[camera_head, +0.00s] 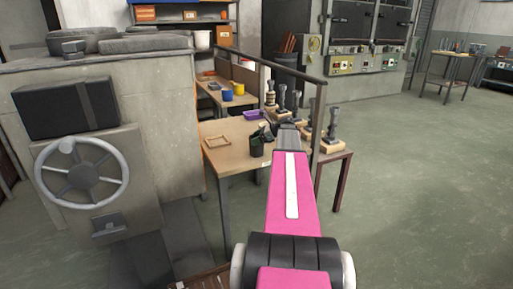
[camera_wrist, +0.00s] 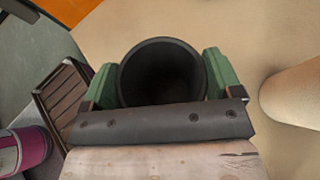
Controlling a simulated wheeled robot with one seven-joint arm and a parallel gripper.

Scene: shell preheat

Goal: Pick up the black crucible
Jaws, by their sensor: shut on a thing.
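The black crucible (camera_wrist: 162,50) is a dark, round, open-mouthed cup, seen in the wrist view from above into its empty-looking dark inside. My gripper (camera_wrist: 160,80) has one green finger on each side of it and is shut on it. In the head view a small dark cup, which looks like the same crucible (camera_head: 257,146), is at the wooden table (camera_head: 232,160), just left of my arm's end. I cannot tell whether its base touches the tabletop. My fingers are small and partly hidden by my arm there.
Several dark upright tools on wooden blocks (camera_head: 331,130) stand to the right. A concrete machine with a handwheel (camera_head: 82,174) is at left. The floor at right is clear.

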